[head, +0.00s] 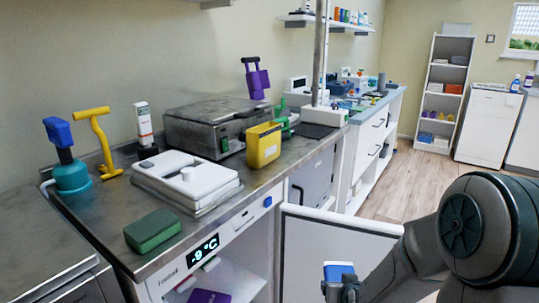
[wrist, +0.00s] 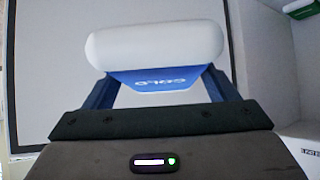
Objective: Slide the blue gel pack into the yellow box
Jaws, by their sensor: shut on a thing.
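The blue gel pack (head: 338,270) is in my gripper (head: 338,285), low at the bottom right of the head view, in front of a white open door. In the wrist view the pack (wrist: 155,79) shows blue with upside-down white lettering and a thick, rounded white end. My gripper's two fingers (wrist: 160,88) stand on either side of it and are shut on it. The yellow box (head: 263,147) stands upright on the metal counter in the head view, well apart from my gripper and farther back. Its inside is mostly hidden.
A white open door (head: 325,245) stands between my gripper and the counter. Below the counter is a freezer with a -9 °C display (head: 202,250) and a purple item (head: 208,296). A green block (head: 152,230), a white lidded container (head: 187,178) and a metal appliance (head: 215,125) occupy the counter.

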